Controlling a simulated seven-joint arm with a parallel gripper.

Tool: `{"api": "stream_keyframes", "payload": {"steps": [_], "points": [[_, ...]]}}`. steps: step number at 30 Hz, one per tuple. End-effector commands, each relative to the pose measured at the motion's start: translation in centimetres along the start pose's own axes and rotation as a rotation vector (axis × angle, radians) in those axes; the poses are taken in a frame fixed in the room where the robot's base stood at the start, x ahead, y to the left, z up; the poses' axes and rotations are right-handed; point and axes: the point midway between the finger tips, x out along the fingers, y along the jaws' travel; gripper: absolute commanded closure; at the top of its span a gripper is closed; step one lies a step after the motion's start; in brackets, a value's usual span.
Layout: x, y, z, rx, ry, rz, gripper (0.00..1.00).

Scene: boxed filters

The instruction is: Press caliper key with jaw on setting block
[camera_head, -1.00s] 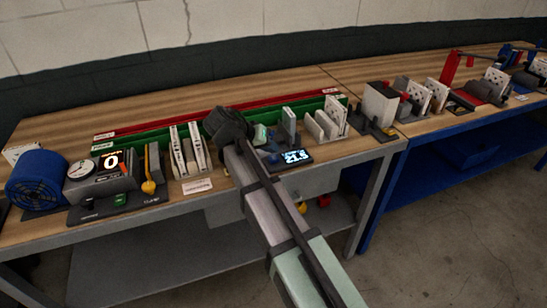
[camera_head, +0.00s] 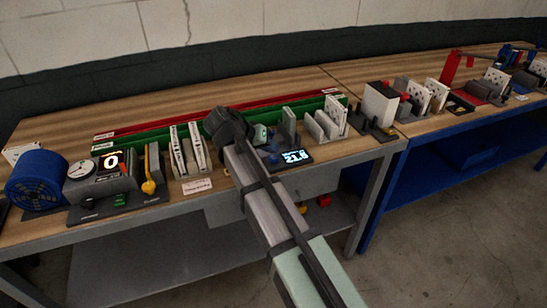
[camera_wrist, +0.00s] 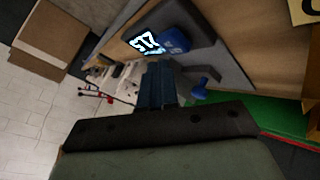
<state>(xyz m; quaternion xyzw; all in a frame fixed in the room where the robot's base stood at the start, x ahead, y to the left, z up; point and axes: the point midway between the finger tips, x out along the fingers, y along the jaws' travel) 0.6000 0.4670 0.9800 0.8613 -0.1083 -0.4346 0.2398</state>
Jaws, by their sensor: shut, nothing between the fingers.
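The caliper's lit display (camera_head: 293,157) sits near the table's front edge, just right of my arm; its digits are blurred. In the wrist view the display (camera_wrist: 146,43) lies beside a blue key-like part (camera_wrist: 175,40) on a dark grey body (camera_wrist: 202,30). A smaller blue knob (camera_wrist: 200,86) is to the right of my fingers. My gripper (camera_wrist: 160,68) is shut and empty, with its fingertips just below the display and blue part in the picture. I cannot tell whether they touch anything. In the head view my wrist hides the fingertips. I cannot single out the setting block or jaw.
To the left stand upright white boxed filters (camera_head: 190,150), a yellow-handled fixture (camera_head: 151,172), a dial gauge (camera_head: 80,169) and a blue roll (camera_head: 37,185). Green (camera_head: 160,137) and red rails run behind. Grey and white plates (camera_head: 325,120) stand to the right.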

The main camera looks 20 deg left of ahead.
Motion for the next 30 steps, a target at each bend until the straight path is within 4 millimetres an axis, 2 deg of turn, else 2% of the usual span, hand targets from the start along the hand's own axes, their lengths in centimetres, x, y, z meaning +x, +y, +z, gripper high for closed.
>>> {"api": "stream_keyframes", "payload": {"steps": [30], "points": [[0.65,-0.47,0.48,0.000,0.000,0.000,1.00]]}}
